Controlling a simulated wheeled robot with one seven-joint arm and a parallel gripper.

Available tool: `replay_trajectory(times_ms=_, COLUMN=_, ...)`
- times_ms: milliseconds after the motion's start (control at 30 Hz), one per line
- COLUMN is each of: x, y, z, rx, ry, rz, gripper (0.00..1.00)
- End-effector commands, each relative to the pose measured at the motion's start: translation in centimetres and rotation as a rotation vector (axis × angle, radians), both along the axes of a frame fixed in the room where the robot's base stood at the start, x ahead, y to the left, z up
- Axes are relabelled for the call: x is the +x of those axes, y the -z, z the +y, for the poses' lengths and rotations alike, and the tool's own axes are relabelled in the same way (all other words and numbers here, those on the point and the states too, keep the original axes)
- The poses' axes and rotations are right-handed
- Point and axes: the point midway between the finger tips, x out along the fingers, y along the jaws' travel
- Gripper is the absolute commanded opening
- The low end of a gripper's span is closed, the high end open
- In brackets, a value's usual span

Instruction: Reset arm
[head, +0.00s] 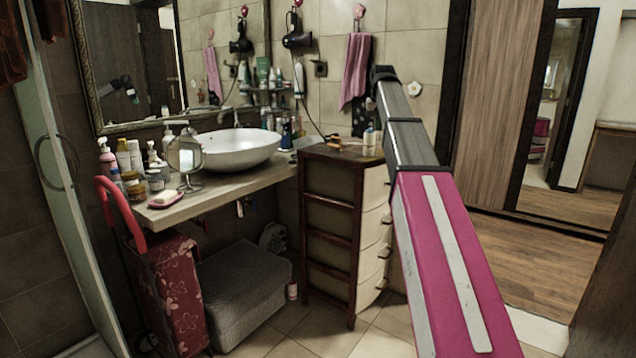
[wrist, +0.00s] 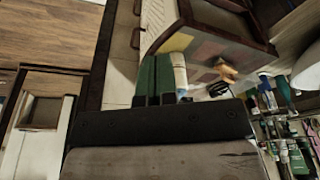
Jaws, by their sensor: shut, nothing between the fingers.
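My gripper (wrist: 155,60) shows in the wrist view, with two dark green fingers side by side beyond a wide dark block. The fingers are shut and hold nothing. In the head view my magenta and grey arm reaches up from the lower right, past the drawer cabinet. Its far dark end stands in front of the tiled wall, and the fingers cannot be made out there.
The drawer cabinet (head: 328,205) with small bottles on top stands left of my arm. A white basin (head: 238,148) and several toiletries sit on the counter (head: 190,207). Wooden floor (head: 530,258) is clear at the right, before a mirrored door (head: 550,120).

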Motion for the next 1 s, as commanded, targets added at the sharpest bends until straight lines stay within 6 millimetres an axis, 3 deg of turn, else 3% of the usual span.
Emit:
replay_trajectory(times_ms=267, x=-0.9, y=4.8, z=0.2, rx=0.001, ry=-0.007, rz=0.016, gripper=0.0)
replay_trajectory(times_ms=467, x=-2.0, y=10.0, z=0.4, rx=0.001, ry=-0.015, rz=0.034, gripper=0.0)
replay_trajectory(times_ms=767, x=-6.2, y=22.7, z=1.0, rx=0.003, ry=-0.035, rz=0.08, gripper=0.0)
replay_trajectory(times_ms=1000, x=-11.1, y=32.4, z=1.4, rx=0.005, ry=-0.051, rz=0.119, gripper=0.0)
